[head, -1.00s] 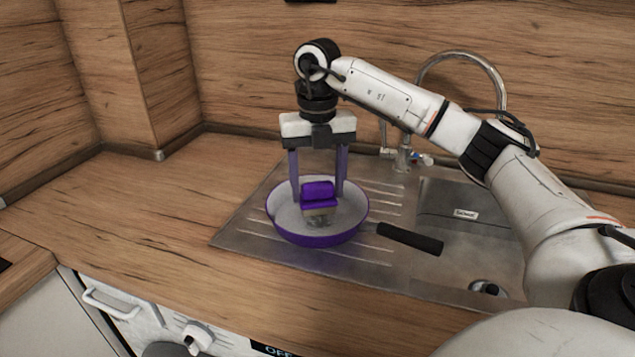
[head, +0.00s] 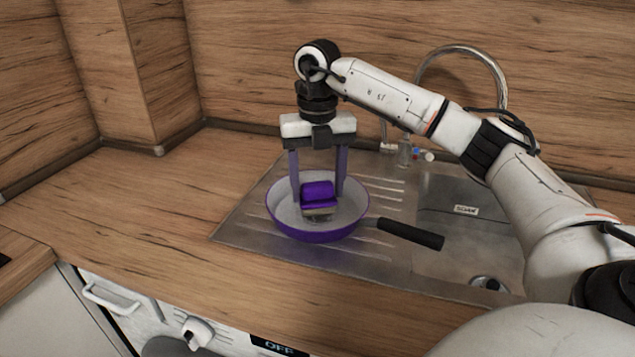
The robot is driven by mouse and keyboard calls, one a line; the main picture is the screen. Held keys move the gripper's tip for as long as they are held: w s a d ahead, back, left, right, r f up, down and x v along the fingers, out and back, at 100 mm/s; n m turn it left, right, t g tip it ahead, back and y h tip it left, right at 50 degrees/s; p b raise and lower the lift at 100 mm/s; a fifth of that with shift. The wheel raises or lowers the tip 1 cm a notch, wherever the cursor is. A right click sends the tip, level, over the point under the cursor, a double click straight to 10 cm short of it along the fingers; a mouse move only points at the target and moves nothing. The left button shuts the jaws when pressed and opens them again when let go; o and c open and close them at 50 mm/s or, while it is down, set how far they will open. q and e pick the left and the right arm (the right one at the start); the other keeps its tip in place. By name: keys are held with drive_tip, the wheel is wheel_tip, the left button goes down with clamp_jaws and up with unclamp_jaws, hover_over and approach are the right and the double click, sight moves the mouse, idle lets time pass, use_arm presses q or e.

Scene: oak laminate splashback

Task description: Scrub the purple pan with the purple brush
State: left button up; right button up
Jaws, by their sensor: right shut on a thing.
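The purple pan (head: 285,222) sits on the ribbed drainboard of the sink, its black handle (head: 412,234) pointing right. The purple brush (head: 318,192) is inside the pan, its purple top up and its pale bristle end low at the pan floor. Whether the bristles touch the floor is hard to tell. My right gripper (head: 318,191) points straight down over the pan and is shut on the brush, one finger on each side. My left gripper is out of view.
The steel drainboard (head: 245,232) lies around the pan, with the sink basin (head: 450,215) and a curved faucet (head: 500,85) to the right. The wooden counter (head: 120,220) at left is clear. An oven front (head: 170,320) is below the counter edge.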

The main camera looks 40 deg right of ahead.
drive_tip(key=shift+f, duration=0.45)
drive_tip(key=shift+r, duration=0.1)
drive_tip(key=shift+w+d, duration=0.1)
drive_tip(key=shift+w, duration=0.1)
drive_tip(key=shift+w+d+p, duration=0.15)
drive_tip(key=shift+w+p, duration=0.1)
drive_tip(key=shift+p, duration=0.15)
drive_tip(key=shift+s+a+f, duration=0.2)
drive_tip(key=shift+s+a, duration=0.4)
drive_tip(key=shift+s, duration=0.35)
drive_tip(key=shift+w+d+r, duration=0.15)
drive_tip(key=shift+w+d, duration=0.15)
drive_tip(key=shift+w, duration=0.15)
drive_tip(key=shift+w+d+p, duration=0.35)
drive_tip(key=shift+w+p, duration=0.1)
drive_tip(key=shift+p, duration=0.05)
